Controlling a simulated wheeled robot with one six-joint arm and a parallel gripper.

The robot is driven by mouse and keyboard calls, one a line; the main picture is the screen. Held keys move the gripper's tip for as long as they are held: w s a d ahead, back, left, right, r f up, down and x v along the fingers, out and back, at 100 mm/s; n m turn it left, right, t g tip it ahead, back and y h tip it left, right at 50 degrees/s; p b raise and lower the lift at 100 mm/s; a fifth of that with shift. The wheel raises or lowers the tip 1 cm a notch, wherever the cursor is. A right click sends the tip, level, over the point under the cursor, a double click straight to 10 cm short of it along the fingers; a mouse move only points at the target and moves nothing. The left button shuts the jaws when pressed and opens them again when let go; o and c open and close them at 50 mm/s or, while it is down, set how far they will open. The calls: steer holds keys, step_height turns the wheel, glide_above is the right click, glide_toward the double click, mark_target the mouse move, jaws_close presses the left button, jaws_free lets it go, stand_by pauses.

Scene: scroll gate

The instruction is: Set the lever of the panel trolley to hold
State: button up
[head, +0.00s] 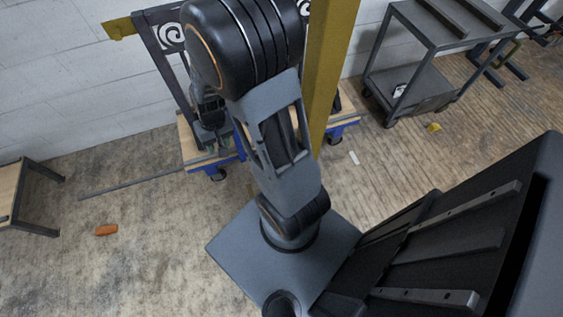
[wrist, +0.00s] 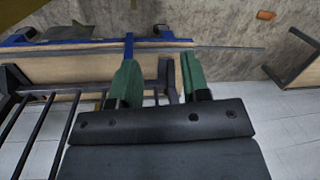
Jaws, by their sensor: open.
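The panel trolley (head: 193,157) stands by the wall behind my arm, with a wooden deck, blue caster mounts and a dark scroll panel. In the wrist view its deck (wrist: 70,68) crosses behind my gripper. My gripper (wrist: 158,82) has green fingertips and is open, reaching in at the trolley's deck edge. Dark bars show between and beyond the fingers; no grip on anything is visible. I cannot pick out the lever for certain; it may be among these parts or hidden. In the head view my arm covers much of the trolley.
A yellow post (head: 328,70) stands right of my arm. A thin grey bar (head: 130,184) lies left of the trolley. An orange object (head: 106,230) is on the floor, near a wooden-topped table (head: 12,190). A grey shelf cart (head: 412,70) stands back right. Floor at left is mostly clear.

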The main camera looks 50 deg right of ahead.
steer(key=w+d+f+m+h+b, duration=0.1)
steer(key=d+f+b, duration=0.2)
steer(key=f, duration=0.9)
steer(key=w+d+f+m+t+h+b, duration=0.1)
steer(key=d+f+b, duration=0.25)
steer(key=f, duration=0.75)
steer(key=w+d+f+m+b, duration=0.1)
steer(key=d+f+b, duration=0.15)
steer(key=f, duration=0.95)
steer(key=d+f+h+b, duration=0.2)
steer(key=d+f+h, duration=0.1)
steer(key=d, duration=0.4)
steer(key=s+d+f+n+h+b, duration=0.1)
steer(key=d+f+h+b, duration=0.1)
steer(key=d+f, duration=0.4)
steer(key=s+d+f+h+b, duration=0.1)
steer(key=d+f+h+b, duration=0.2)
steer(key=d+f, duration=0.2)
steer(key=shift+d+f+n+h+b, duration=0.1)
steer(key=shift+d+n+h+b, duration=0.1)
steer(key=shift+d, duration=0.6)
steer(key=shift+d+f+n+h+b, duration=0.1)
steer(key=shift+d+b, duration=0.05)
steer(key=shift+d, duration=0.65)
jaws_close()
